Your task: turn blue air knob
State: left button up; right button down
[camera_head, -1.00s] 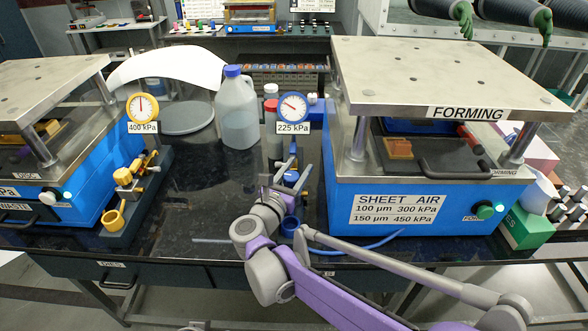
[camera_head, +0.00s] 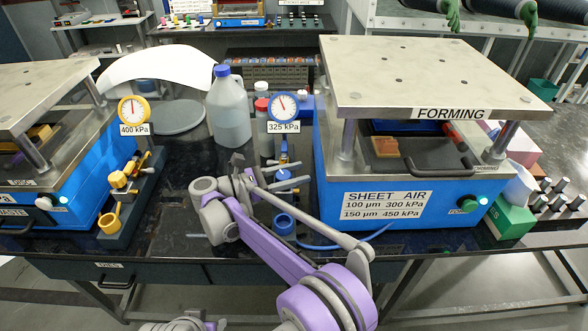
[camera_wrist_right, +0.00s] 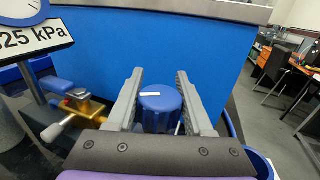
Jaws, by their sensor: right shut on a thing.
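The blue air knob (camera_wrist_right: 160,108) has a white mark on its top and sits between the two grey fingers of my right gripper (camera_wrist_right: 158,100) in the right wrist view. The fingers are shut on its sides. A brass fitting (camera_wrist_right: 82,104) lies left of the knob.
The blue forming press (camera_head: 470,205) stands close on the right, its plate sign giving 100 µm 300 kPa and 150 µm 450 kPa. A yellow gauge (camera_head: 134,109) reads 400 kPa at left. A capped bottle (camera_head: 228,112) stands behind my right gripper. A blue ring holder (camera_head: 284,224) is in front.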

jog(key=shift+s+m+g, duration=0.1)
jog(key=shift+m+g, duration=0.4)
jog(key=shift+g, duration=0.2)
jog(key=shift+c, duration=1.5)
grip_release()
jog(key=shift+d, duration=0.1)
